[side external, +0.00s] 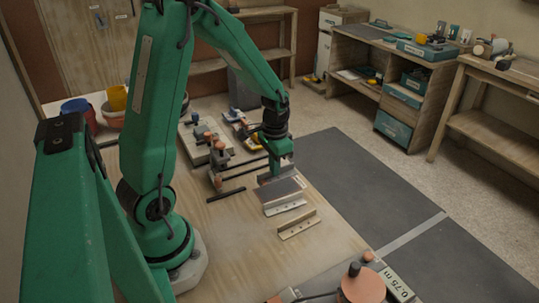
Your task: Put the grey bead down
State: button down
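My gripper (276,174) points down over the wooden board (236,246), right of its middle. A grey bead (283,189), a flat angled strip, is directly under the fingers and seems to be held between them. The fingers hide its upper edge. I cannot tell whether its lower edge touches the board or the strip in front of it.
A pale strip (285,207) and a beige strip with holes (299,224) lie just in front. Tools and clamps (214,157) stand behind to the left. An orange-topped object (362,285) is at the front right. A dark mat (370,185) lies clear to the right.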

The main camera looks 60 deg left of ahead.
jog(key=shift+f, duration=2)
jog(key=shift+f, duration=0.15)
jog(key=c, duration=1.6)
grip_release()
jog(key=shift+c, duration=0.2)
notch_tip(320, 180, up, 12)
jog(key=shift+r, duration=0.2)
